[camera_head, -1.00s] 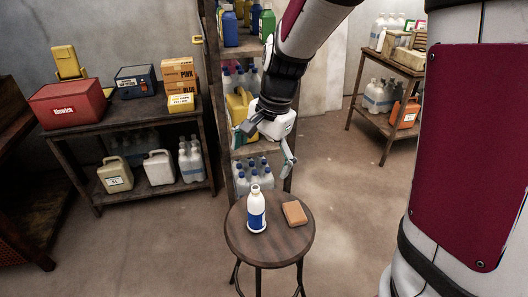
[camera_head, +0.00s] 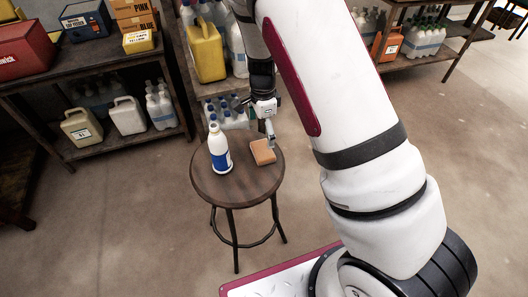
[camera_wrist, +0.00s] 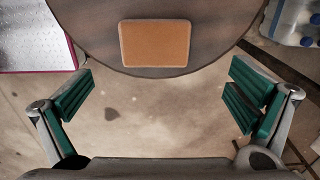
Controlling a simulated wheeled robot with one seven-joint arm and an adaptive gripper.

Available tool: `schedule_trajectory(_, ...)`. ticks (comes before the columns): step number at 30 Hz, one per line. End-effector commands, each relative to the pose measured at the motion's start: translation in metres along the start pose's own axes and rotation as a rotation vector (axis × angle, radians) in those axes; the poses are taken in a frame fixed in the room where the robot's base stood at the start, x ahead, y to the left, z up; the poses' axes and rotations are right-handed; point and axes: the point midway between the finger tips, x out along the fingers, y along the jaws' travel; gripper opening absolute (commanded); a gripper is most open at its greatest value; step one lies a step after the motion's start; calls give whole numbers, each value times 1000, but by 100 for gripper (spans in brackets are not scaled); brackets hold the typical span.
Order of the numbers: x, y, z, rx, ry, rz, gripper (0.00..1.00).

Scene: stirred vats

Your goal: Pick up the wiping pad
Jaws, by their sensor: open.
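The wiping pad (camera_head: 262,152) is a flat orange-brown block lying on the right part of a round dark wooden stool (camera_head: 218,187). In the wrist view the pad (camera_wrist: 155,43) lies near the stool's edge, at the top middle. My gripper (camera_head: 268,132) hangs just above and behind the pad in the head view. In the wrist view its two green-padded fingers (camera_wrist: 158,100) are wide apart with nothing between them. The pad is ahead of the fingertips and appears untouched.
A white bottle with a blue label (camera_head: 219,150) stands on the stool, left of the pad. A shelf with a yellow jug (camera_head: 207,52) and several bottles stands behind. A workbench (camera_head: 100,62) is at the left.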

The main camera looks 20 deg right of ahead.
Motion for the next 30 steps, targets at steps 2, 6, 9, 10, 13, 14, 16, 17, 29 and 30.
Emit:
schedule_trajectory(2,14,0,0,-1,1,2,100)
schedule_trajectory(6,25,0,0,0,0,0,100)
schedule_trajectory(9,30,1,0,-1,0,0,100)
schedule_trajectory(10,32,1,0,-1,0,1,100)
schedule_trajectory(13,45,4,1,-1,0,2,100)
schedule_trajectory(14,50,6,2,0,-1,3,100)
schedule_trajectory(16,60,8,2,-1,0,2,100)
schedule_trajectory(17,64,8,2,-1,0,2,100)
schedule_trajectory(29,79,7,2,-2,0,-2,100)
schedule_trajectory(30,79,7,2,-2,0,-2,93)
